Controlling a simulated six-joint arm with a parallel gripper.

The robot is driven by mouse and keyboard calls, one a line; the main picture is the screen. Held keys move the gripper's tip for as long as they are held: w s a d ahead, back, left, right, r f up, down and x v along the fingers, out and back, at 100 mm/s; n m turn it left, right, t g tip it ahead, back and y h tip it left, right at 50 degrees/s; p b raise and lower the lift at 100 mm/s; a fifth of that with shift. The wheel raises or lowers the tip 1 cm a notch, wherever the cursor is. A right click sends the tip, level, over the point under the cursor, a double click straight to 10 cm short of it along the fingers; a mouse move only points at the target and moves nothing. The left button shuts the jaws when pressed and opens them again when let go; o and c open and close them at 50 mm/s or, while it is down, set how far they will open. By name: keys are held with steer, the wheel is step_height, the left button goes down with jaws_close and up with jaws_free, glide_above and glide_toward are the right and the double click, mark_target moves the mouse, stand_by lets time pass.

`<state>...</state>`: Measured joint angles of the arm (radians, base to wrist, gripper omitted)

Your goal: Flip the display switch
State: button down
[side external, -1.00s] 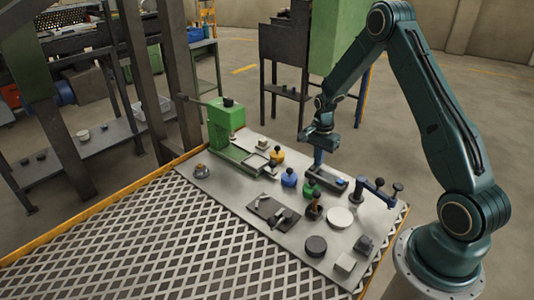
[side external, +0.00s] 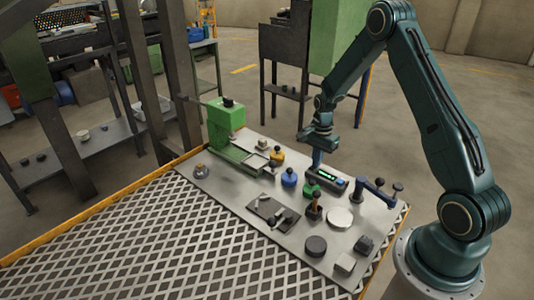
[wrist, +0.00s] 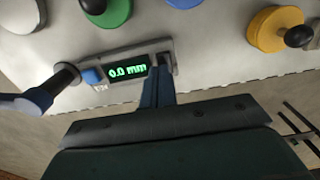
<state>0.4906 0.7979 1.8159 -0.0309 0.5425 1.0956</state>
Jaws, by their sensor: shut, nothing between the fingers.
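The display unit (side external: 333,180) is a small grey box on the metal plate. A blue button (wrist: 92,75) is at one end of the unit. The switch is at the other end, by my fingertips, and is mostly hidden by them. My gripper (side external: 317,163) points down at that end, its blue fingers shut with nothing between them. In the wrist view my gripper (wrist: 158,80) reaches the unit's edge; I cannot tell whether it touches the switch.
A blue knob (side external: 289,178), yellow knob (side external: 277,156) and green button (side external: 311,190) stand close to the unit. A white disc (side external: 339,218) lies in front. A green machine (side external: 226,120) stands at the back left.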

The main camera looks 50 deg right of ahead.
steer(key=shift+a+r, duration=0.1)
steer(key=shift+a, duration=0.15)
steer(key=shift+r, duration=0.15)
step_height(320, 180, up, 14)
steer(key=d, duration=0.2)
steer(key=shift+f, duration=0.2)
stand_by(0.5)
stand_by(0.3)
